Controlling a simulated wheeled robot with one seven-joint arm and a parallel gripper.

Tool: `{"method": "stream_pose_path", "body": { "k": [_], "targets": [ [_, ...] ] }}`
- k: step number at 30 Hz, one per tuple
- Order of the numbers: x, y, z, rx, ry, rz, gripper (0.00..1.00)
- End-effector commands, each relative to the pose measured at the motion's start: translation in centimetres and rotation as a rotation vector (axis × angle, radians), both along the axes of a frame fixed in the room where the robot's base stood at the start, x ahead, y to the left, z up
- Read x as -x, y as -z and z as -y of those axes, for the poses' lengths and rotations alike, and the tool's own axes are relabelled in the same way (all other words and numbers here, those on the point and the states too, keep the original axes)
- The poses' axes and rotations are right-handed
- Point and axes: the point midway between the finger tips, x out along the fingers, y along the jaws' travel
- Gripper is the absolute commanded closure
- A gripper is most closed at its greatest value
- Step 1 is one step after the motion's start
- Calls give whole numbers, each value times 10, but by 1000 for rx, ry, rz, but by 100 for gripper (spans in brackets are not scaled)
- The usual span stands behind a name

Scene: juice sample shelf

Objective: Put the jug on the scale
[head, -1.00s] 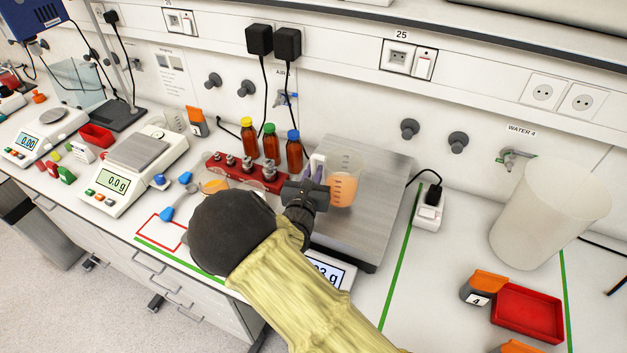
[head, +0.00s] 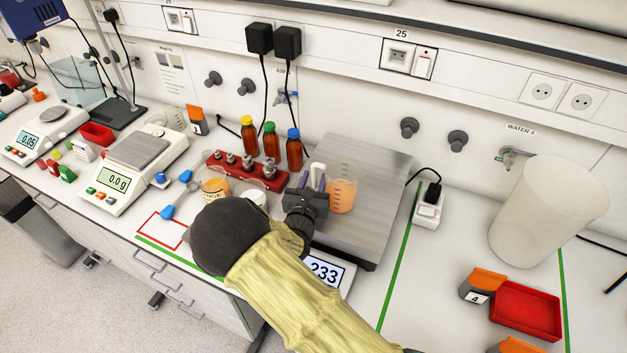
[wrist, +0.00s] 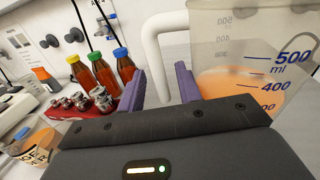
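The jug (head: 343,188) is a clear measuring jug with orange juice and a white handle. It stands upright on the metal plate of the large scale (head: 365,230), towards its left side. The scale's display (head: 327,272) reads 233, partly hidden by my arm. My gripper (head: 312,180) is open at the jug's handle side. In the wrist view its purple fingers (wrist: 162,82) are apart, with the handle (wrist: 153,50) showing between and beyond them. The jug's marked wall (wrist: 240,60) fills the right of that view. I cannot tell whether a finger touches the handle.
A red rack (head: 245,172) with metal weights and several capped bottles (head: 270,142) stand left of the scale. A labelled beaker (head: 213,184) is beside my arm. A large white container (head: 545,210) and red tray (head: 527,310) are at right.

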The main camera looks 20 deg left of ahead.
Motion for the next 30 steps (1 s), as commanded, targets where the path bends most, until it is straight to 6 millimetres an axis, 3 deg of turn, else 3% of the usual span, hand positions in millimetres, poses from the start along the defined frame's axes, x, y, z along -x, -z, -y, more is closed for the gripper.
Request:
{"method": "stream_pose_path", "body": {
  "k": [4,8,24,30],
  "targets": [
    [1,-3,0,0,0,0,65],
    [16,-1,1,-1,0,-1,65],
    [112,-3,12,0,-2,-1,65],
    [120,-5,13,0,1,0,65]
  ]
}}
